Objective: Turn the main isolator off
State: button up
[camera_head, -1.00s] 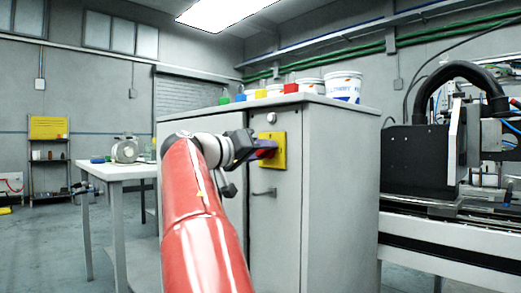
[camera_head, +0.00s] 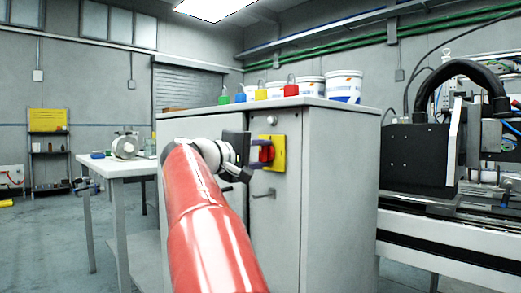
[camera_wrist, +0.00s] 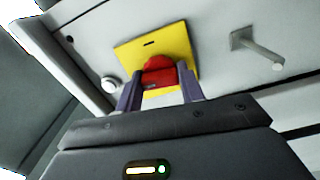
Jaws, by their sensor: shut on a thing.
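The main isolator is a red rotary knob (camera_head: 266,153) on a yellow plate (camera_head: 279,153), mounted on the grey cabinet's front. In the wrist view the red knob (camera_wrist: 159,72) sits between my two fingers, in front of the yellow plate (camera_wrist: 130,52). My gripper (camera_head: 262,154) reaches the knob from the left, and its fingers (camera_wrist: 159,85) are shut on it, one on each side. The fingers partly hide the knob's sides, and I cannot read any position marks.
A door handle (camera_head: 263,193) sticks out below the plate, and a round lock (camera_head: 271,119) is above it. Padlocks, such as the red one (camera_head: 291,89), and white buckets (camera_head: 343,86) stand on the cabinet top. A table (camera_head: 118,170) is at left and a machine (camera_head: 416,158) at right.

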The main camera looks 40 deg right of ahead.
jog(key=shift+n, duration=0.6)
jog(key=shift+n+p, duration=0.3)
jog(key=o, duration=1)
jog(key=shift+a, duration=0.1)
jog(key=a, duration=0.7)
jog(key=shift+s+a+b, duration=0.25)
jog(key=shift+a+b, duration=0.05)
jog(key=shift+a, duration=0.05)
jog(key=shift+f, duration=0.1)
